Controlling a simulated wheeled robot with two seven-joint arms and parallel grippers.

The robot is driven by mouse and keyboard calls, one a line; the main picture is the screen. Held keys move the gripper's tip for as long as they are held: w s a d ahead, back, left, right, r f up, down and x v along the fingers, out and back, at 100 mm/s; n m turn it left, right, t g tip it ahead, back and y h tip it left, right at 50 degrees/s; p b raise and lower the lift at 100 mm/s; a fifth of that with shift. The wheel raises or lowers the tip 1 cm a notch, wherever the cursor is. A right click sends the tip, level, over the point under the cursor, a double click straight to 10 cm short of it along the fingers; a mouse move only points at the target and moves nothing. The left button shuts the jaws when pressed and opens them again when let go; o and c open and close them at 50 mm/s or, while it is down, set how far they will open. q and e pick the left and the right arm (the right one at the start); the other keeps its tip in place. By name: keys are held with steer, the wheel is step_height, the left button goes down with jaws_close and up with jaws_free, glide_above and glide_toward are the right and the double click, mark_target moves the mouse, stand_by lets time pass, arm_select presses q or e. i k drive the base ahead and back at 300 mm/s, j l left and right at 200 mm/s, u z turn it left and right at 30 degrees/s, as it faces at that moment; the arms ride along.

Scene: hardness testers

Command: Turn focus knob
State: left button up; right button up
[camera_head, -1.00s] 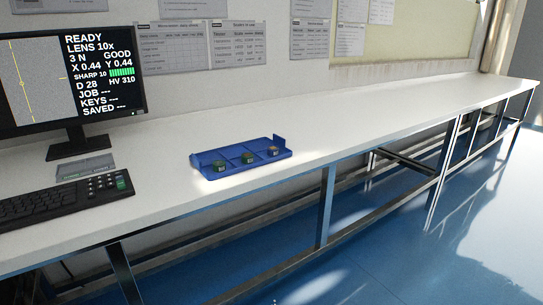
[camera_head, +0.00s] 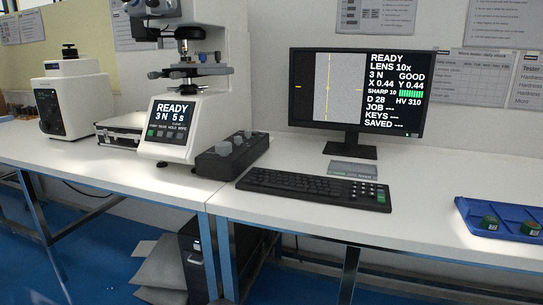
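The white hardness tester (camera_head: 180,112) stands on the bench left of centre. Its front screen reads READY, 3 N 5 s. A dark control box (camera_head: 232,156) with several grey knobs (camera_head: 223,148) sits at its right side. I cannot tell which knob is the focus knob. The monitor (camera_head: 357,93) shows READY, LENS 10x, GOOD, SHARP 10 with a green bar, and HV 310. Its image is grey with a vertical yellow line. Neither of my grippers is in view.
A black keyboard (camera_head: 310,186) lies in front of the monitor. A blue tray (camera_head: 503,215) with small samples is at the right edge. A second tester (camera_head: 66,100) and a silver case (camera_head: 120,133) stand to the left. A dark cabinet (camera_head: 196,262) is under the bench.

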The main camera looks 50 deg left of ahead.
mark_target(222, 148)
steer(key=u, duration=1.95)
